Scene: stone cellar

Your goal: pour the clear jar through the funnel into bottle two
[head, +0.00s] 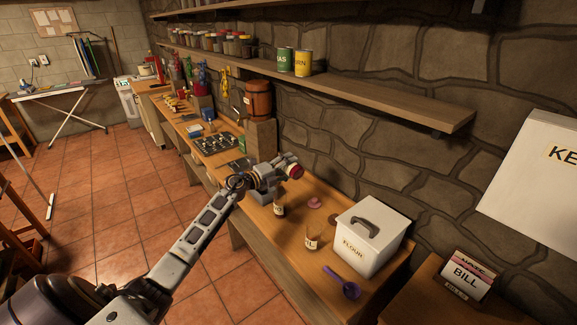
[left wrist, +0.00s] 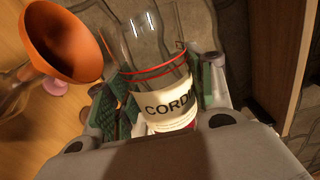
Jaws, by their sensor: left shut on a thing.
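My left gripper (head: 284,170) is shut on a clear jar, which it holds above the bench. In the left wrist view the clear jar (left wrist: 158,60) has a red line round it and a label starting "CORD", between the green finger pads. An orange funnel (left wrist: 68,45) is just left of the jar, apart from it, with clear glass (left wrist: 15,95) below it. In the head view one labelled glass bottle (head: 279,208) stands under the gripper, and another labelled glass vessel (head: 311,242) stands nearer; their labels are too small to read. I cannot pick out the funnel there. My right gripper is out of view.
A white flour box (head: 372,236), a purple ladle (head: 347,289), a pink lid-like piece (head: 314,203) and a brown disc (head: 335,218) are on the bench (head: 300,275). A stove top (head: 212,143) is farther back. A shelf (head: 400,104) runs along the stone wall above.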

